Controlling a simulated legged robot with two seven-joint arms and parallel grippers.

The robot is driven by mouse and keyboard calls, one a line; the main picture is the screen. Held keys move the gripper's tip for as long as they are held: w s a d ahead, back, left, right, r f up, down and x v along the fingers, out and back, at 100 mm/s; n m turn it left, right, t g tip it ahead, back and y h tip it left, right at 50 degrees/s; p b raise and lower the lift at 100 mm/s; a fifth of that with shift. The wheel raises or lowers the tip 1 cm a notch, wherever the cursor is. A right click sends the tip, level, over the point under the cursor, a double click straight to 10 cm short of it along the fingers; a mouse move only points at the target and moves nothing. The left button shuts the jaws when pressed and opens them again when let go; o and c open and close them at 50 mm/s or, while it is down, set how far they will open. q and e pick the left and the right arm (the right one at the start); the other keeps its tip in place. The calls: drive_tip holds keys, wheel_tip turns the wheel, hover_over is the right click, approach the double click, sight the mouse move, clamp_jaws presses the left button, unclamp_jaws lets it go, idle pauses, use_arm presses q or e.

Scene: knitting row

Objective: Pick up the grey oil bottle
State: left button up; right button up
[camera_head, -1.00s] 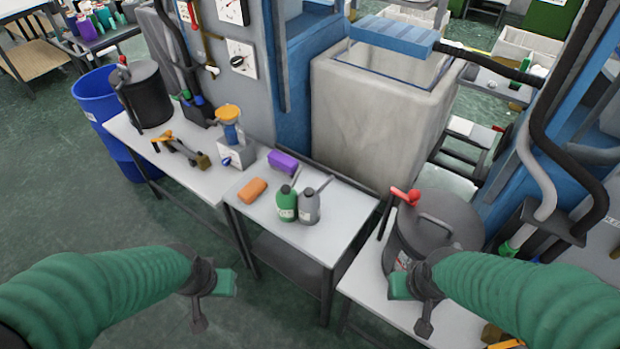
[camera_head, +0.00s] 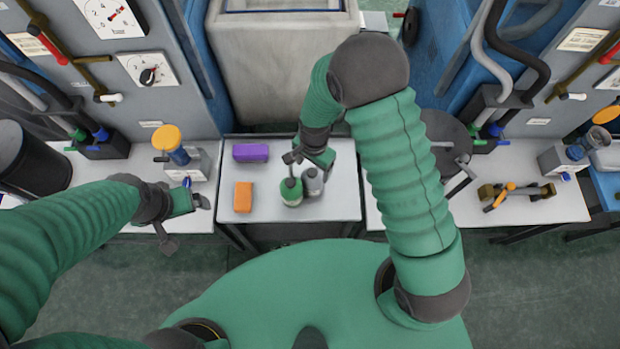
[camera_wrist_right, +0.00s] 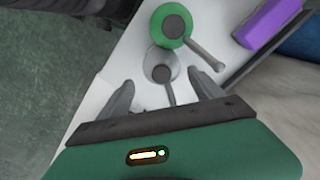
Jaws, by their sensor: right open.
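The grey oil bottle (camera_head: 313,184) stands upright on the small white table, just right of the green oil bottle (camera_head: 291,191). My right gripper (camera_head: 307,162) is above and just behind the two bottles in the head view. In the right wrist view, the grey bottle (camera_wrist_right: 161,68) lies ahead of and between the open fingers of the right gripper (camera_wrist_right: 166,92), its thin spout pointing back toward the palm. The green bottle (camera_wrist_right: 171,26) is just beyond it. I cannot tell whether the fingers touch the bottle. My left gripper (camera_head: 186,208) is over the left table, its jaws unclear.
A purple block (camera_head: 250,152) and an orange block (camera_head: 243,197) lie on the left part of the small table (camera_head: 265,210). A dark round pot (camera_head: 447,135) stands on the right table. A large pale tub (camera_head: 285,65) is behind.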

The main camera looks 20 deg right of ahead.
sight(312, 173)
drive_tip(key=f, duration=0.3)
drive_tip(key=shift+d+f, duration=0.3)
drive_tip(key=shift+f, duration=0.1)
drive_tip(key=f, duration=0.1)
drive_tip(key=f+p, duration=0.1)
drive_tip(key=f, duration=0.2)
drive_tip(key=shift+w+a, duration=0.25)
drive_tip(key=shift+a, duration=0.15)
drive_tip(key=shift+a+f, duration=0.15)
drive_tip(key=shift+f, duration=0.1)
drive_tip(key=shift+d, duration=0.3)
drive_tip(key=c, duration=0.4)
drive_tip(key=shift+d, duration=0.1)
drive_tip(key=c, duration=1)
use_arm(q)
drive_tip(key=shift+d+r, duration=0.25)
drive_tip(key=shift+r, duration=0.6)
use_arm(e)
drive_tip(key=shift+a, duration=0.2)
drive_tip(key=shift+c, duration=0.4)
